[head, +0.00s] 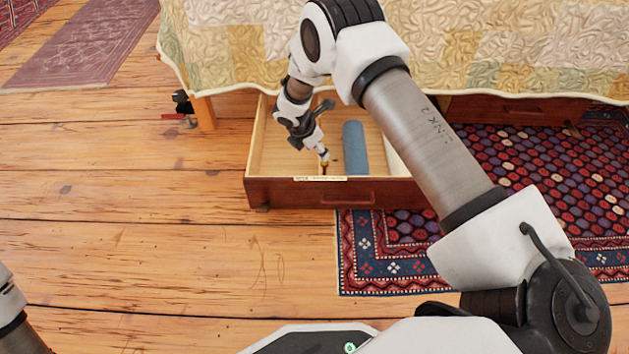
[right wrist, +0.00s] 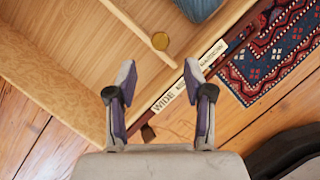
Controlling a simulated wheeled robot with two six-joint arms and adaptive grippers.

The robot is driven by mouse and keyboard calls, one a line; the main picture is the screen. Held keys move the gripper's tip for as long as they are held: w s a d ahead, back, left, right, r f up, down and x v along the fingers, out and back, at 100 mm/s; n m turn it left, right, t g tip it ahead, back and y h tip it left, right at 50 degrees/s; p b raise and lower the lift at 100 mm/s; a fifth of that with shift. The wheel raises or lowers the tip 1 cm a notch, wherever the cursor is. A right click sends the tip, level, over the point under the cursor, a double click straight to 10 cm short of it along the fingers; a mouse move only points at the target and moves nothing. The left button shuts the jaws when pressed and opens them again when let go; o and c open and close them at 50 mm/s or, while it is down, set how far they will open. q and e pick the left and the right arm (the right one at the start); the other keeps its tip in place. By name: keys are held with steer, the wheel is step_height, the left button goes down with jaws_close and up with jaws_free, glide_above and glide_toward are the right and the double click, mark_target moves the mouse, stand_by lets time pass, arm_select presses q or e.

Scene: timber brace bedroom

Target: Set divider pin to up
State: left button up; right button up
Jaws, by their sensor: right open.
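The open drawer (head: 309,192) under the bed has a thin wooden divider (right wrist: 132,20) inside. A round brass pin (right wrist: 160,41) shows from above near the divider's front end; I cannot tell whether it is up or down. In the head view a small brass bit (head: 325,163) shows just below my right gripper (head: 323,152). My right gripper points down over the drawer's front part. In the right wrist view its fingers (right wrist: 159,74) are apart with nothing between them, and the pin lies just beyond the tips. My left gripper is out of view.
A blue roll (head: 355,148) and a whitish item (head: 395,155) lie in the drawer, right of the pin. A label strip (right wrist: 188,76) runs along the drawer's front edge. The quilted bed (head: 480,50) overhangs behind. Bare floor (head: 130,235) lies left, a patterned rug (head: 390,270) right.

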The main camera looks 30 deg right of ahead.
mark_target(323, 163)
steer(key=b+x, duration=0.4)
steer(key=x, duration=0.3)
steer(key=shift+d+f, duration=0.15)
steer(key=shift+f, duration=0.2)
steer(key=shift+r, duration=0.1)
jaws_close()
steer(key=shift+r, duration=0.1)
